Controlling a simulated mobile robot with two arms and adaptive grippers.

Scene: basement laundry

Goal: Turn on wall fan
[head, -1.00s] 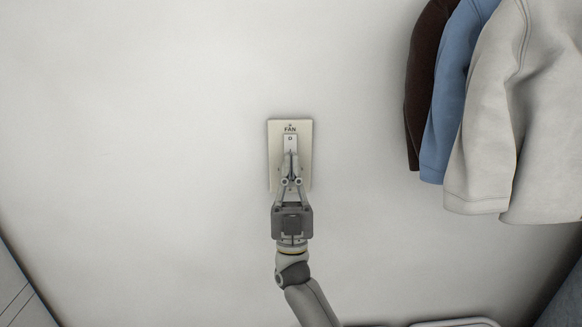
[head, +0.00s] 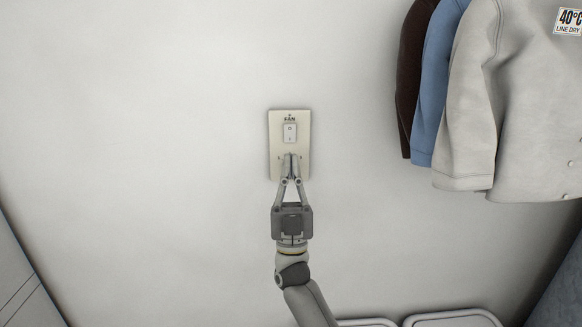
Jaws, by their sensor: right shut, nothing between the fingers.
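The fan switch plate (head: 273,140) is a cream rectangle on the white wall, marked FAN at its top. A white rocker switch (head: 290,132) sits in its upper middle, with small marks at its top and bottom. My right gripper (head: 291,156) is shut and empty. Its fingertips are over the plate just below the rocker, and it hides the plate's lower middle. I cannot tell whether the tips touch the plate. The fan itself is not in view. My left gripper is not in view.
Several garments, dark brown, blue and pale grey (head: 515,120), hang at the upper right, clear of the plate. White rounded frames (head: 452,318) show at the bottom right. The wall (head: 130,150) left of the plate is bare.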

